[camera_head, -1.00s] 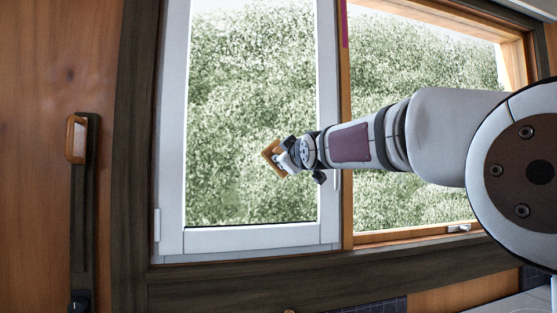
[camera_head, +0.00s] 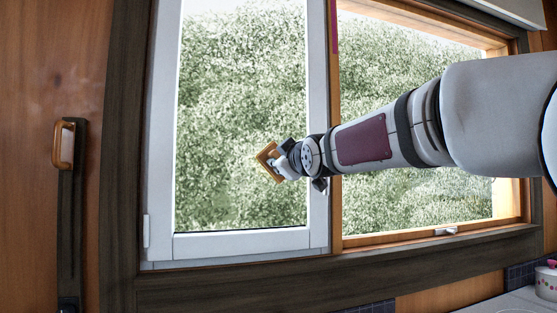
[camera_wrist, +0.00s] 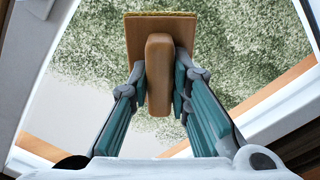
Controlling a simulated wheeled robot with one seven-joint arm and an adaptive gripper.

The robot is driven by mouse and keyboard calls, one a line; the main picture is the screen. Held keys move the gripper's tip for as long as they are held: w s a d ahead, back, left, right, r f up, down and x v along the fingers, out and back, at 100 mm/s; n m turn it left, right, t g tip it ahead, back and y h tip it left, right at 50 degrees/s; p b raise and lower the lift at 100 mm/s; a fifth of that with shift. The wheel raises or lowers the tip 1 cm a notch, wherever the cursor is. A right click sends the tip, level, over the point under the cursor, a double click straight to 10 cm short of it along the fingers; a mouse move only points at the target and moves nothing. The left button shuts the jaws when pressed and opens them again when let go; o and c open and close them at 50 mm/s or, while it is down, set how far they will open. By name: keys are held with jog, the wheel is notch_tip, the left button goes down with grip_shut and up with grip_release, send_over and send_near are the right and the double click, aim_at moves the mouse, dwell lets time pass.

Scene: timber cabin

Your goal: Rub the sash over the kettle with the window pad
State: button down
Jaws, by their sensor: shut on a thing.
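My gripper (camera_head: 282,160) is shut on the window pad (camera_head: 266,163), a square tan board with a block handle. In the wrist view both fingers (camera_wrist: 159,82) clasp the handle, and the pad's board (camera_wrist: 182,30) shows a yellow-green edge at the top. The pad is in front of the lower right part of the white-framed sash (camera_head: 240,243); I cannot tell whether it touches the glass. A white pot-like vessel with coloured dots (camera_head: 547,283), possibly the kettle, is cut off at the lower right edge.
Right of the white sash is a wood-framed window section (camera_head: 400,238) with a small latch (camera_head: 446,231). A dark upright bar with a brown handle (camera_head: 66,145) is at the left. Dark tiles (camera_head: 375,306) and a pale counter lie below the window.

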jog(key=shift+s, duration=0.2)
jog(key=shift+d, duration=0.1)
jog(key=p+v, duration=0.3)
dwell(0.4)
jog(key=shift+s+f, duration=0.1)
dwell(0.4)
